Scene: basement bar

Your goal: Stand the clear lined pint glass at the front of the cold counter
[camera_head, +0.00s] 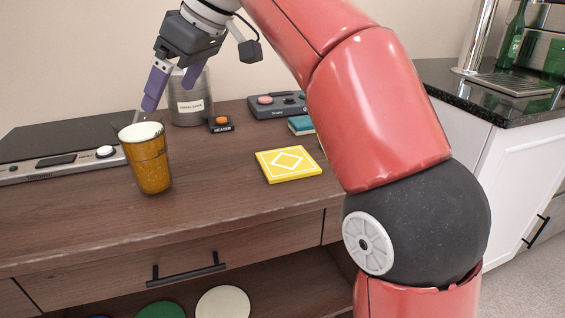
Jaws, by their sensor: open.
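A pint glass (147,160) with amber drink and a pale foam top stands upright near the front of the brown wooden cabinet. A faint clear edge shows behind its rim on the left; I cannot tell whether it is a separate clear glass, and no lines are readable. My gripper (169,94), with purple fingers, is open above and behind the amber glass. Whether it touches anything is unclear. A black stone counter (453,88) stands at the right; I cannot tell if it is the cold counter.
A black-topped appliance (60,138) with a knob lies left of the glass. A grey labelled canister (192,108), a small orange-button box (221,124) and a controller (277,105) stand behind. A yellow tile (288,164) lies right. My red arm crosses the middle.

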